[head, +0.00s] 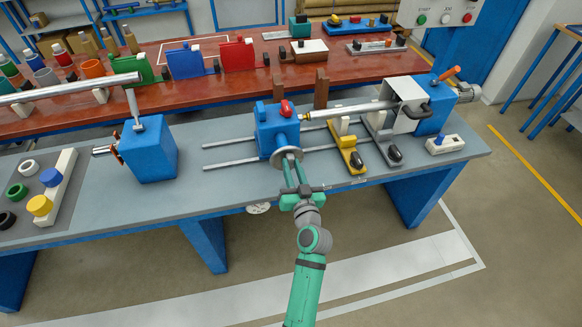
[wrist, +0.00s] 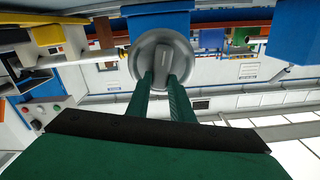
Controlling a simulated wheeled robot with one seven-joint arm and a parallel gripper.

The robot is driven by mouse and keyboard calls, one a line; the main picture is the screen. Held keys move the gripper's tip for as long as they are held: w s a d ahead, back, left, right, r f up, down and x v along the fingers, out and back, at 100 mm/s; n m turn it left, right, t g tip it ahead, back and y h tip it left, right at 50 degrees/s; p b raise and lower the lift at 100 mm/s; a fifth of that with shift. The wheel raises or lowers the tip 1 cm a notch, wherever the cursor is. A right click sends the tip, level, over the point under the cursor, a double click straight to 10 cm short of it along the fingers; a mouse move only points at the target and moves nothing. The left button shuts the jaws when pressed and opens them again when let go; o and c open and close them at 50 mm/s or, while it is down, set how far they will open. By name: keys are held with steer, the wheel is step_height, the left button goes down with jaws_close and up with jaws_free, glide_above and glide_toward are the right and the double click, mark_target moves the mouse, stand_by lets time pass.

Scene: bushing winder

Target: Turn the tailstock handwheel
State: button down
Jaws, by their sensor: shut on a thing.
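The tailstock is a blue block (head: 276,128) with a red knob (head: 286,109) on top, on two rails in the middle of the bench. Its grey round handwheel (head: 277,160) faces the front. In the wrist view the handwheel (wrist: 143,62) is a grey disc with a raised grip bar (wrist: 164,68) across its middle. My gripper (head: 291,166) reaches the wheel from the front. In the wrist view its two green fingers (wrist: 165,80) are on either side of the bar, shut on it. The fingers hide the bar's lower part.
A metal shaft (head: 345,110) runs right of the tailstock to a blue unit (head: 432,113). Yellow (head: 347,152) and grey (head: 381,140) brackets stand to the right. The rails (head: 235,143) left of the tailstock are clear.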

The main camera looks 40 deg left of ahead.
steer(key=shift+w+d+f+m, duration=0.1)
steer(key=shift+m, duration=1.5)
steer(key=c, duration=1.6)
jaws_free()
steer(key=shift+o, duration=0.2)
steer(key=v, duration=1.1)
